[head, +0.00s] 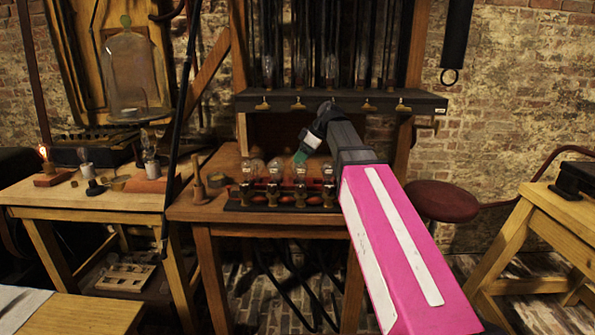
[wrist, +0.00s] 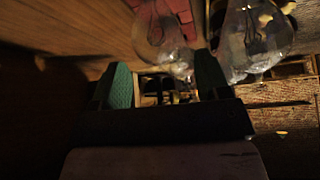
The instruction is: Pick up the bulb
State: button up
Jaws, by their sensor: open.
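Several clear glass bulbs stand in a row on a dark rack on the middle wooden table; one is the bulb (head: 257,167) near its left part. My gripper (head: 300,157), with green fingertips, is just above the row near its middle. In the wrist view my gripper (wrist: 164,80) has its two green fingers spread apart with nothing held between them. One clear bulb (wrist: 160,38) shows near the right finger, and a second bulb (wrist: 257,40) is farther right. I cannot tell whether the near bulb touches a finger.
A dark shelf (head: 340,102) with brass hooks and hanging glass tubes is above the table. A wooden peg (head: 198,178) stands left of the rack (head: 232,206). The left table holds a lit bulb (head: 43,154) and other bulbs. A round stool (head: 443,200) is at right.

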jog(key=x, duration=0.4)
jog(key=shift+w+a+r, duration=0.15)
jog(key=shift+a, duration=0.05)
jog(key=c, duration=0.8)
jog(key=shift+r, duration=0.15)
